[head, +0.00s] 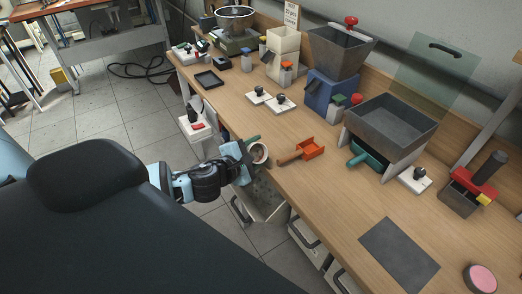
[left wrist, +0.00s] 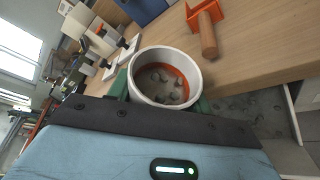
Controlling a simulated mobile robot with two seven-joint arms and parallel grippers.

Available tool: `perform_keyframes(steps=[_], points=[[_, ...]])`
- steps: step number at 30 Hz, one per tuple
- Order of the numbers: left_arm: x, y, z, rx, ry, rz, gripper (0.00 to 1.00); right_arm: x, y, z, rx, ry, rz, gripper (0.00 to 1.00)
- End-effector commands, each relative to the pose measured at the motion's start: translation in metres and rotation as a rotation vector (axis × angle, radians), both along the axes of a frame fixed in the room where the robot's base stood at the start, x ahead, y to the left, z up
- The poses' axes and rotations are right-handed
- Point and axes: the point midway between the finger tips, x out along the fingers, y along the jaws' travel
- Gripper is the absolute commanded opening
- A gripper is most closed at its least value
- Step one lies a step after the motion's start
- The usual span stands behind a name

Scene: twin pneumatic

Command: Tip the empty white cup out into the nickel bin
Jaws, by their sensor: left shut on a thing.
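A white cup (head: 260,154) is held at the table's front edge, its mouth facing up toward the head camera. In the left wrist view, the cup (left wrist: 138,62) shows a reddish-orange band inside and several grey lumps, so it does not look empty. My left gripper (head: 251,153) is shut on the cup, with green fingers on both sides. An open pale bin (head: 270,214) with grey, speckled contents sits below the table edge, under the gripper. I cannot read a label on it, so I cannot tell if it is the nickel bin. My right gripper is not in view.
An orange scoop (head: 310,149) with a wooden handle lies on the wooden table (head: 335,195) right of the cup. A grey hopper (head: 392,125) stands behind it. A dark mat (head: 398,253) lies front right. Blue machine (head: 330,92) and white switch plates (head: 281,103) stand farther back.

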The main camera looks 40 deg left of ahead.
Motion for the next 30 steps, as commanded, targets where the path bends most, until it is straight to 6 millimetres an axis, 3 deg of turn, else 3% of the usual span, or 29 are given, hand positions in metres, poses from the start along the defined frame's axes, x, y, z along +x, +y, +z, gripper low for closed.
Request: perform_keyframes(steps=[21, 30], points=[[0.002, 0.005, -0.011, 0.288, -0.115, 0.000, 0.24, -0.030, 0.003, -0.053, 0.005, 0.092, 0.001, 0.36], [-0.001, -0.004, 0.001, 0.587, -0.244, 0.000, 0.24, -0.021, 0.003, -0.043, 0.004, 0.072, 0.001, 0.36]])
